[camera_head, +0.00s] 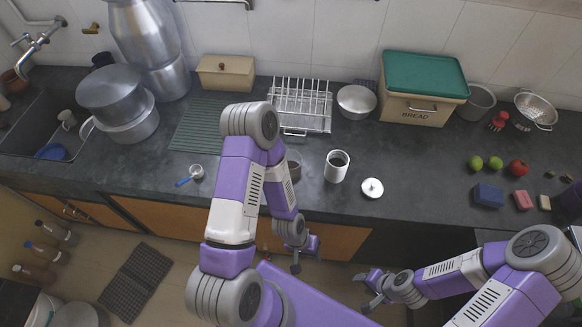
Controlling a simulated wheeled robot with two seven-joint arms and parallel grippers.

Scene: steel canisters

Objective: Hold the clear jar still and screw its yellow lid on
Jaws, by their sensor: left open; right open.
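No clear jar or yellow lid shows. A pale steel canister (337,167) stands upright and open on the dark counter, its inside dark. A round silvery lid (372,188) with a small knob lies on the counter to its right, apart from it. Another grey container (293,168) is partly hidden behind my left arm. My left gripper (297,264) is open and empty, low in front of the counter edge. My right gripper (364,291) is open and empty, further right and also below the counter edge. Neither touches the canister or lid.
A dish rack (301,106), a silver pot (356,102) and a bread bin (420,92) stand behind. A blue-handled scoop (192,175) lies left. The counter around the lid is clear.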

